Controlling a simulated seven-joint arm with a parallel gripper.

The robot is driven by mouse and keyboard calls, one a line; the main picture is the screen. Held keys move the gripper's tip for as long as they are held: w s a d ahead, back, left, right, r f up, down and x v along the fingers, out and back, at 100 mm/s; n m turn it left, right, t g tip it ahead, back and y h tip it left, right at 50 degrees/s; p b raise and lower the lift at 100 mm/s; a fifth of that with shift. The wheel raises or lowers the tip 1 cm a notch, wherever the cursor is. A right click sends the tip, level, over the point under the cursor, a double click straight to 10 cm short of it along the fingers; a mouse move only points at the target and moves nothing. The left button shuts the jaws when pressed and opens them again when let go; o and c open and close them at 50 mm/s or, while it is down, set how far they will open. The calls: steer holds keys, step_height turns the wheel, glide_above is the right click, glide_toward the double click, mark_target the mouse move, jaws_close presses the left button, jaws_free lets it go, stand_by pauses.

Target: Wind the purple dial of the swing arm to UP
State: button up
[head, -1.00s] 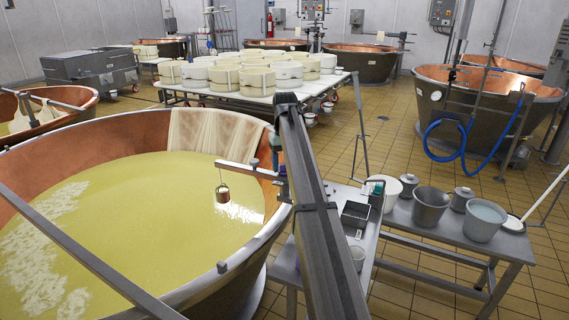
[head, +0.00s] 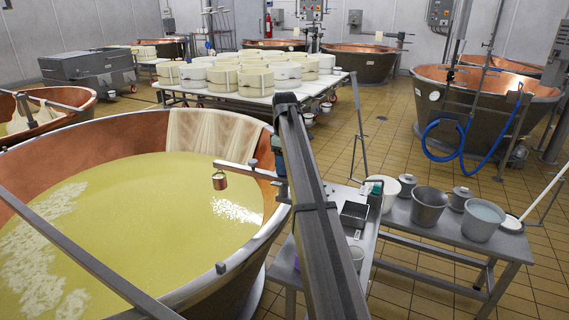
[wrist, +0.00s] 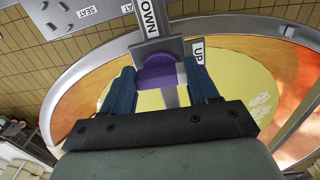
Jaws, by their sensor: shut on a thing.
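The purple dial (wrist: 158,74) shows in the wrist view on a grey mount of the swing arm, between the labels DOWN (wrist: 148,18) and UP (wrist: 198,48). My gripper (wrist: 162,84) has its blue fingers on both sides of the dial and is shut on it. I cannot make out a pointer on the dial. In the head view the swing arm (head: 240,169) reaches over the vat from its right rim. A small copper-coloured pot (head: 219,181) hangs close under its tip, above the yellow liquid. My arm largely hides the dial there.
The big copper vat (head: 262,236) holds yellow liquid, with a cloth (head: 215,133) over its far rim. A steel table (head: 400,218) with buckets stands to the right. A grey plate with SEAT labels (wrist: 70,15) shows at the wrist view's upper left.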

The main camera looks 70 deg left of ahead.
steer(key=shift+a+n, duration=0.1)
steer(key=shift+n, duration=0.3)
steer(key=o, duration=1.1)
steer(key=shift+c, duration=0.2)
steer(key=shift+r, duration=0.1)
step_height(320, 180, up, 14)
steer(key=shift+f, duration=0.2)
stand_by(0.3)
